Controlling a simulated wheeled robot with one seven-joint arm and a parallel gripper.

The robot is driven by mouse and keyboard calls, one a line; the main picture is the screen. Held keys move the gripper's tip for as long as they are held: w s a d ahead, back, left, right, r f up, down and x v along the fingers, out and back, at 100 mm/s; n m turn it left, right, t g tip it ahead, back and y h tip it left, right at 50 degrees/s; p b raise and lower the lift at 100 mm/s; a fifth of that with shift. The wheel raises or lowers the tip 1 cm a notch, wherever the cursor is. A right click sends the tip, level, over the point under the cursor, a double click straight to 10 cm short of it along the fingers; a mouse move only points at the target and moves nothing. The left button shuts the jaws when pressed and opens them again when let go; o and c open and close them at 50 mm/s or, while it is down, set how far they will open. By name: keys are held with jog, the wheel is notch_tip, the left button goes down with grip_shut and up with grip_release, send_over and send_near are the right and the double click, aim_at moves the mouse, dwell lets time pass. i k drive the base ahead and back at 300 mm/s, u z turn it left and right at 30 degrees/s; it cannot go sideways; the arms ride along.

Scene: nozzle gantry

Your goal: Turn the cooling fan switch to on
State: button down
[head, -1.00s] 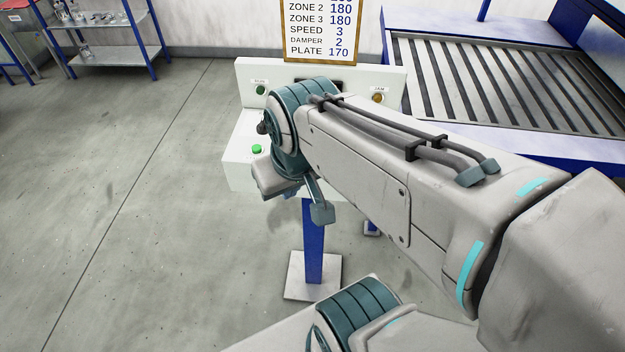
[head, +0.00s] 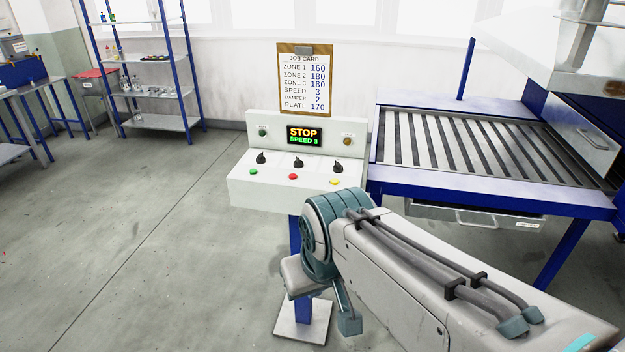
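A white control panel (head: 262,192) stands on a blue post in the head view. Three black knobs are in a row on its sloped top: a left knob (head: 260,158), a middle knob (head: 298,163) and a right knob (head: 337,167). Their labels are too small to read, so I cannot tell whether one is the cooling fan switch or how it is set. My arm reaches in from the lower right, its bent joint in front of and below the panel.
The panel has a green button (head: 253,172), a red button (head: 293,177), a yellow button (head: 335,182) and a display (head: 304,136) reading STOP, SPEED 3. A job card (head: 305,80) hangs behind it. A slatted conveyor (head: 480,145) stands at right. The floor at left is clear.

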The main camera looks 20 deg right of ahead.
aim_at(297, 163)
jog(key=z, duration=0.7)
jog(key=i, duration=1.4)
jog(key=u, duration=0.5)
jog(key=k, duration=0.5)
jog(key=u, duration=0.8)
jog(key=i, duration=0.8)
jog(key=z, duration=1.1)
